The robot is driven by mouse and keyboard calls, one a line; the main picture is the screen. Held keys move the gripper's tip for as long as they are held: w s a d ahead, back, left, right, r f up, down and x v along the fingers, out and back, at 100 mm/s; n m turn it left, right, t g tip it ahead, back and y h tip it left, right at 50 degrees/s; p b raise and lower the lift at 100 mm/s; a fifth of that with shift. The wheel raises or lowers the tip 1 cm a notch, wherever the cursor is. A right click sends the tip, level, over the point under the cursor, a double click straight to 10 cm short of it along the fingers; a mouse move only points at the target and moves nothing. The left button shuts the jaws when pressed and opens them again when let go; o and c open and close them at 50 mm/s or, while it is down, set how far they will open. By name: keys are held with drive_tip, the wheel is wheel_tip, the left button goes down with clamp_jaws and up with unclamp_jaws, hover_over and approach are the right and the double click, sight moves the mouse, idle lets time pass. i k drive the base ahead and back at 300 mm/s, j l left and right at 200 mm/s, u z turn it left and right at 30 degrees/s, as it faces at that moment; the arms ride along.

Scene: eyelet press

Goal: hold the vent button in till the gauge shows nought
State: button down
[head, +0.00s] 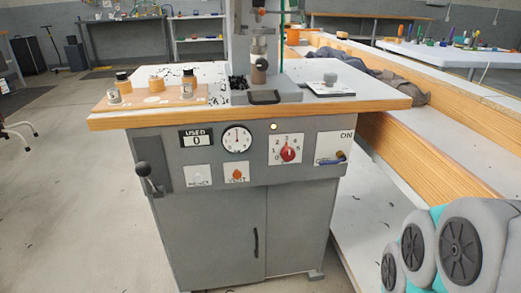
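The vent button (237,174) is a small orange knob on a white plate lettered VENT, on the grey front panel of the press cabinet. The gauge (237,139) is a round white dial with a dark rim just above it. Its needle seems to point about straight up; its figures are too small to read. Nothing touches the button. My gripper is not in view, so whether it is open or shut does not show.
The floor (70,220) left of the cabinet is mostly clear.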

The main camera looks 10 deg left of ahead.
sight(237, 174)
drive_tip(key=j+z, duration=0.2)
drive_tip(key=z, duration=0.3)
drive_tip(key=j+z, duration=0.15)
drive_tip(key=z, duration=0.3)
drive_tip(key=k+j+z, duration=0.4)
drive_tip(key=k+j, duration=0.2)
drive_tip(key=j, duration=0.3)
drive_tip(key=k+j+z, duration=0.4)
drive_tip(key=k+j, duration=0.75)
